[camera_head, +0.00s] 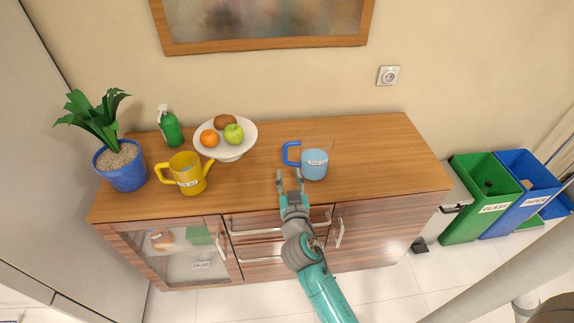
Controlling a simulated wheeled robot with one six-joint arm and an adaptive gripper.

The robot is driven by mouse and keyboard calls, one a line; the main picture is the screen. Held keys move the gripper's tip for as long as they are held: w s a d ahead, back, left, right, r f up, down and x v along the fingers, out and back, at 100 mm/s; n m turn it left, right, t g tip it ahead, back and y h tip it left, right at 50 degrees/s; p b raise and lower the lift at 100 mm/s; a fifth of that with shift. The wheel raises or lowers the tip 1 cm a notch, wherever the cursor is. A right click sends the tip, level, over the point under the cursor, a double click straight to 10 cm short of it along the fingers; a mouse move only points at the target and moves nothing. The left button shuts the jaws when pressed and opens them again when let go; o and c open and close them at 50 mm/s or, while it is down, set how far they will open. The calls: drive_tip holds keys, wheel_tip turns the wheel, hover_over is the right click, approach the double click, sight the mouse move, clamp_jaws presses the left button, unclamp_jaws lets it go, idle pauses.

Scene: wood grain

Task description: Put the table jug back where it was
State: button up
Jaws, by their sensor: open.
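The table jug (315,164) is clear with light blue contents, a blue handle on its left side and a label on its front. It stands upright on the wooden sideboard (385,150), right of the middle. My gripper (289,175) is open and empty, just left of the jug and in front of its handle. A small gap seems to show between the fingers and the jug; I cannot tell whether they touch it.
A white fruit bowl (250,143), a green spray bottle (171,129), a yellow watering can (189,174) and a potted plant (124,170) stand on the left. The sideboard's right end is clear. Green (485,197) and blue (527,195) bins stand on the floor at right.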

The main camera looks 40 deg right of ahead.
drive_tip(key=shift+v, duration=2)
drive_tip(key=s+a+f+n+y, duration=0.35)
drive_tip(key=s+a, duration=0.25)
drive_tip(key=s, duration=0.3)
drive_tip(key=s+a+f+n+y, duration=0.2)
drive_tip(key=s+a+f+y, duration=0.3)
drive_tip(key=s, duration=0.4)
drive_tip(key=s+a+r, duration=0.2)
drive_tip(key=s+r, duration=0.1)
drive_tip(key=s, duration=0.5)
drive_tip(key=s+a+r+n+y, duration=0.1)
drive_tip(key=s+a+r, duration=0.2)
drive_tip(key=s, duration=0.6)
drive_tip(key=shift+s+a+r, duration=0.25)
drive_tip(key=shift+r, duration=0.25)
